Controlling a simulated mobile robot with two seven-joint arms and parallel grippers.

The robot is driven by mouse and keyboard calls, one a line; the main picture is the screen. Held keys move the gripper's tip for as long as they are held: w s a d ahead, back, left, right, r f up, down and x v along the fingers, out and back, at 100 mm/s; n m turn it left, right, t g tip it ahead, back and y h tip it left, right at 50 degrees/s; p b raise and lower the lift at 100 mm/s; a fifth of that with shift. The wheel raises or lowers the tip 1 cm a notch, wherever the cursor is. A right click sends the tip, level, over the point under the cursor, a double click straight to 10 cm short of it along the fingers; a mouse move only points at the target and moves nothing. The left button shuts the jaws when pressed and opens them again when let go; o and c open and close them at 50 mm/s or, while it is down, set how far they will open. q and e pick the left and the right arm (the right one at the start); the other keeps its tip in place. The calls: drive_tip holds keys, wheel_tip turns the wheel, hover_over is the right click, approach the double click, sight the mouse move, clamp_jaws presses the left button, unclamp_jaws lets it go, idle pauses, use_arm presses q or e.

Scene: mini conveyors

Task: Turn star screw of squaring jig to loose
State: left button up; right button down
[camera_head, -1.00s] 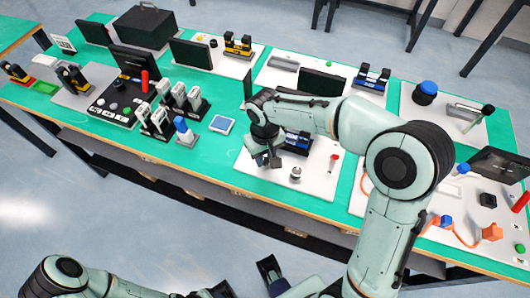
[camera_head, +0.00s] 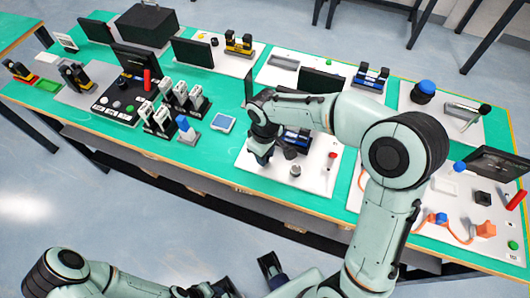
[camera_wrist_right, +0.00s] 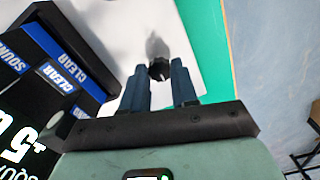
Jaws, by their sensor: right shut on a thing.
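In the right wrist view, my right gripper (camera_wrist_right: 158,80) has its two blue fingers on either side of a small dark knob, which I take to be the star screw (camera_wrist_right: 160,70). It is shut on this knob above a white board. In the head view my right gripper (camera_head: 263,157) points down at the left part of that board, and the knob is hidden there. The squaring jig's body cannot be made out clearly. A part of my left gripper (camera_head: 270,267) seems to show at the bottom edge; its fingers cannot be read.
The white board (camera_head: 310,182) also bears a blue-and-black display unit (camera_head: 298,140), a small metal cylinder (camera_head: 295,170) and a red-topped tool (camera_head: 331,158). A blue-topped block (camera_head: 186,128) and a small screen (camera_head: 223,123) stand to the left. Green table shows between boards.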

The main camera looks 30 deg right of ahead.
drive_tip(key=c, duration=0.9)
unclamp_jaws()
drive_tip(key=shift+o, duration=0.2)
drive_tip(key=shift+r, duration=0.1)
wheel_tip(320, 180, up, 13)
drive_tip(key=p, duration=0.2)
drive_tip(key=shift+r, duration=0.15)
